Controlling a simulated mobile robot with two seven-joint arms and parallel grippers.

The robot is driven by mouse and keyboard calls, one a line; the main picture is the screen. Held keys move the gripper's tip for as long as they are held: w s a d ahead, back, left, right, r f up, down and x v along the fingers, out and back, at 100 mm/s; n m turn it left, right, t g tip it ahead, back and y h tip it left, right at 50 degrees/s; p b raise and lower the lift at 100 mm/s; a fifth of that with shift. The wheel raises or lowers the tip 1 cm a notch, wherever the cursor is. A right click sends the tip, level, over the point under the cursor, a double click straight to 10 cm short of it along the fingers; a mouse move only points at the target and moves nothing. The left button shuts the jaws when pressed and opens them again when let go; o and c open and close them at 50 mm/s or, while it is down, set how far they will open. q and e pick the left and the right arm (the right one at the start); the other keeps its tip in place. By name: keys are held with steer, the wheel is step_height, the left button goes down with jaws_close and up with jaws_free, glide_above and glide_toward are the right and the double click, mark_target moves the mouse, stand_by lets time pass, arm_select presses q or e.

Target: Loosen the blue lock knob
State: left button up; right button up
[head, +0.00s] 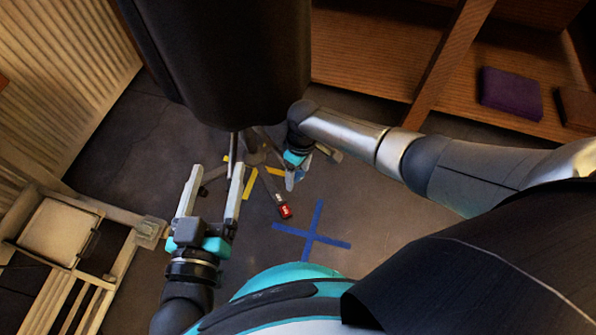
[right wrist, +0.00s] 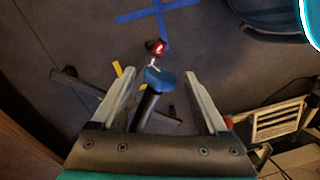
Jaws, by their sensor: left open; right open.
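The blue lock knob (right wrist: 160,79) shows in the right wrist view, with a dark rod (right wrist: 146,106) running down from it. My right gripper (right wrist: 162,75) is open, with one finger on each side of the knob. I see gaps between the knob and both fingers; whether it lies at fingertip depth is unclear. In the head view my right gripper (head: 291,180) is small and partly hidden by its own arm, beside the stand under the dark dress form (head: 235,60). My left gripper (head: 216,168) is open and empty, left of the stand.
Stand legs with yellow marks (head: 250,183) and a red-tipped part (head: 285,211) spread low under the form. A blue tape cross (head: 312,238) marks the floor. Wooden shelving with a purple item (head: 511,91) stands at right; a pale wooden chair (head: 60,235) stands at left.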

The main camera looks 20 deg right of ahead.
jaws_close()
stand_by(0.4)
steer(key=shift+a, duration=0.1)
